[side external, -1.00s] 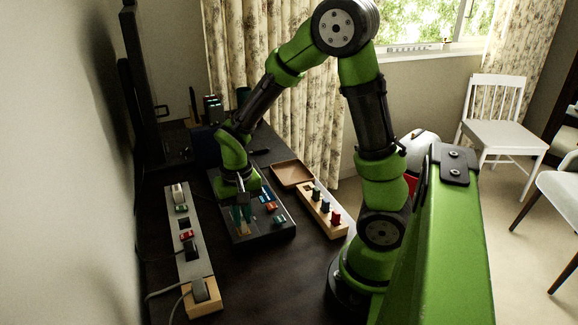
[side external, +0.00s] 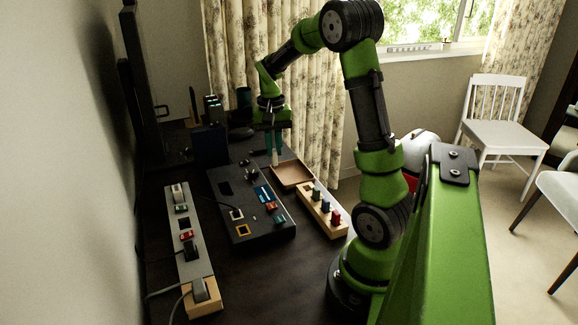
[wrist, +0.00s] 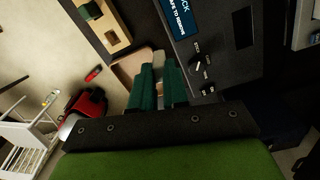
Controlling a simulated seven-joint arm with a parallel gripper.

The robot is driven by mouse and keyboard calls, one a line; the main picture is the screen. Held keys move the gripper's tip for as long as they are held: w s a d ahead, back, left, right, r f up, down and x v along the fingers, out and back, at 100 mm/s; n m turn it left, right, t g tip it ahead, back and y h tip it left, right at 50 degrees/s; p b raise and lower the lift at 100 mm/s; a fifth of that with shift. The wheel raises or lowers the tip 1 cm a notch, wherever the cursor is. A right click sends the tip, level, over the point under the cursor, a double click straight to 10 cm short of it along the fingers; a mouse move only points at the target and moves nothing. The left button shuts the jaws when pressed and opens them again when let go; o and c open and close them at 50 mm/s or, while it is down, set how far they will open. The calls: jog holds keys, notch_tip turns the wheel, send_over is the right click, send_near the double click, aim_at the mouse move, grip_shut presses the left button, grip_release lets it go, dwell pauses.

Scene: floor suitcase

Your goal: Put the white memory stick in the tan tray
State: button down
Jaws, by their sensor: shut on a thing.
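My gripper (side external: 273,148) has green fingers that point down and are shut on the white memory stick (side external: 274,159). The stick's pale end sticks out below the fingertips. The tan tray (side external: 293,176) is a shallow open box on the dark table; the stick is above its back left edge in the side view. In the wrist view the stick (wrist: 159,60) shows between the two fingers (wrist: 159,82), with part of the tray (wrist: 127,68) beside and behind them. The fingers hide the rest of the tray there. No contact between stick and tray can be made out.
A black panel (side external: 248,222) with a blue display, knobs and sockets lies left of the tray. A wooden block (side external: 324,214) with several coloured sticks stands in front of the tray. A grey power strip (side external: 187,225) lies at the far left. A dark box (side external: 210,146) stands behind the panel.

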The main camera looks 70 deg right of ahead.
jog(key=s+d+n, duration=0.1)
jog(key=s+d, duration=0.1)
jog(key=d, duration=0.8)
jog(key=n, duration=0.2)
send_over(292, 175)
notch_tip(292, 175, down, 9)
jog(key=shift+a+r, duration=0.1)
jog(key=shift+r, duration=0.1)
jog(key=shift+f, duration=0.2)
jog(key=c, duration=1.1)
grip_release()
